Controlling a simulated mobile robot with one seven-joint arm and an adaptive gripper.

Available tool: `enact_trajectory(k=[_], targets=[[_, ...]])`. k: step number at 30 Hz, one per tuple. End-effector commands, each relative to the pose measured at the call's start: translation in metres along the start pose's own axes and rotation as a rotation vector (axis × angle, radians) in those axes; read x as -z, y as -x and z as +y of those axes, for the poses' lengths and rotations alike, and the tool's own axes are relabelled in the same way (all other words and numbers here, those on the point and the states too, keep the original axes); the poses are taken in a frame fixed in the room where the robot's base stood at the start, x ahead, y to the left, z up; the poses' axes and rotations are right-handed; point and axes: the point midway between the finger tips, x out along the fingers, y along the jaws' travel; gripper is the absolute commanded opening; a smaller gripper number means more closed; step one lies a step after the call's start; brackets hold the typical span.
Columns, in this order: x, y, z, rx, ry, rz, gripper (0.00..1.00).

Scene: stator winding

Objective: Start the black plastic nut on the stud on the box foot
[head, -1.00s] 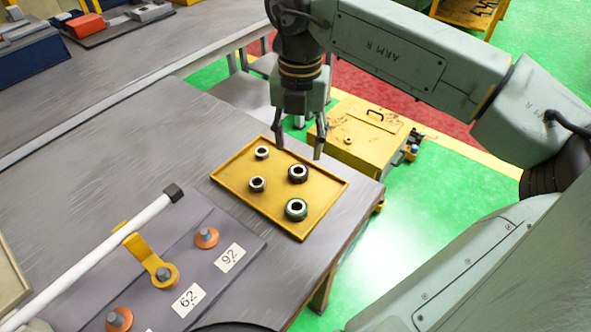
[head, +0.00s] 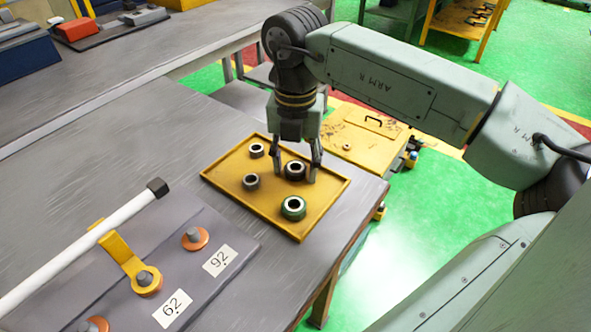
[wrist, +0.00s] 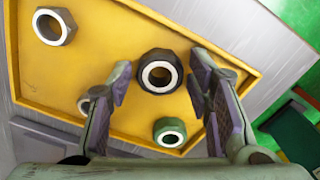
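A dark, near-black nut (head: 295,173) with a pale ring around its hole lies in the yellow tray. In the wrist view the black nut (wrist: 146,82) sits between my two fingertips. My gripper (head: 295,163) is open and pointing down at it, low over the tray. In the wrist view my gripper (wrist: 161,78) shows a gap on both sides of the nut. Studs with orange washers stand on the grey plate at lower left, one stud (head: 193,234) beside label 92 and another (head: 146,277) through a yellow lug. I cannot tell which is the box foot's stud.
The tray (head: 222,190) also holds a green nut (head: 294,208) and two smaller nuts (head: 257,150) (head: 251,182). A white bar (head: 80,248) with a black end lies over the grey plate (head: 215,285). The table (head: 150,135) behind the tray is clear.

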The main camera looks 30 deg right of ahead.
Motion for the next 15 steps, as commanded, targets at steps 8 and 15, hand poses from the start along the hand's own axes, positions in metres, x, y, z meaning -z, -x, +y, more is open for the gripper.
enact_trajectory(k=[8, 15], targets=[[0.0, 0.0, 0.0, 0.0, 0.0, 0.0, 0.26], [0.0001, 0.0001, 0.0, 0.0, 0.0, 0.0, 0.12]])
